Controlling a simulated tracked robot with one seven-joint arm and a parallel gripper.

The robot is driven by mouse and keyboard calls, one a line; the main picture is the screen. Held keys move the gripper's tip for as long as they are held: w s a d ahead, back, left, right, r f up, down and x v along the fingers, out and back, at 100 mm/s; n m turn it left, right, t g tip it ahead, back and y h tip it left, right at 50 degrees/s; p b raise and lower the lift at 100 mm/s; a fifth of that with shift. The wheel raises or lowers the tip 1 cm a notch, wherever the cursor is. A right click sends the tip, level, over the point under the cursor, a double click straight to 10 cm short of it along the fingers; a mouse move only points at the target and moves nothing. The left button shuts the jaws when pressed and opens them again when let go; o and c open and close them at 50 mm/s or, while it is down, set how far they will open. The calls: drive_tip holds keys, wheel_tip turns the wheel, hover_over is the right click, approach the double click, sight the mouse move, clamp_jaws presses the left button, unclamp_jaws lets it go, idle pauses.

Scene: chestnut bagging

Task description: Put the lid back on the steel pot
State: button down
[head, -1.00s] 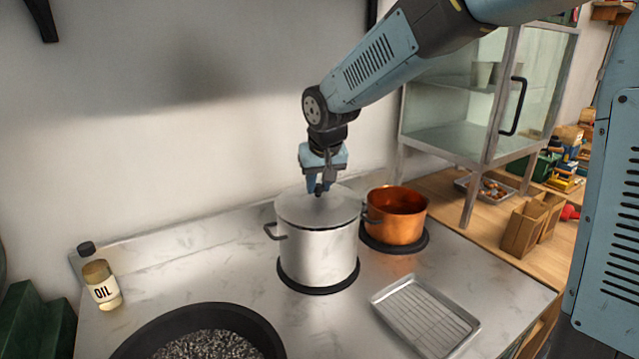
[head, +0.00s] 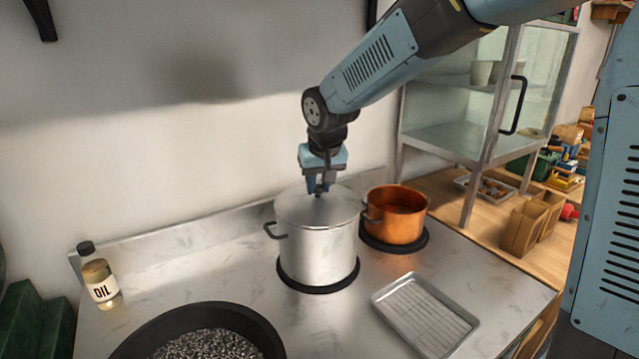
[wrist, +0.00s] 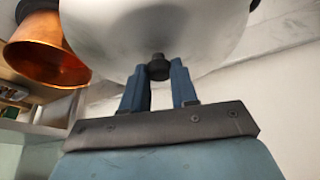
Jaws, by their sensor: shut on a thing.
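The steel pot (head: 318,245) stands upright on a dark round pad on the counter. Its steel lid (head: 300,208) lies level over the pot's mouth, and I see no clear gap at the rim. My gripper (head: 318,190) points down at the middle of the lid and is shut on the lid's knob. In the wrist view my gripper (wrist: 159,75) has its two blue fingers on either side of the dark knob (wrist: 158,66), with the pale underside-lit lid (wrist: 160,30) filling the top. The pot's inside is hidden.
A copper pot (head: 395,218) stands close to the right on its own dark pad. A wire-rack tray (head: 472,325) lies front right. A black pan (head: 265,325) of dark grains is front left, and an oil bottle (head: 100,278) stands at the left. A glass cabinet (head: 480,150) is behind right.

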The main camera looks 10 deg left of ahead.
drive_tip(key=shift+c, duration=1.6)
unclamp_jaws()
drive_tip(key=shift+r, duration=3.5)
clamp_jaws()
drive_tip(key=shift+f, duration=2.8)
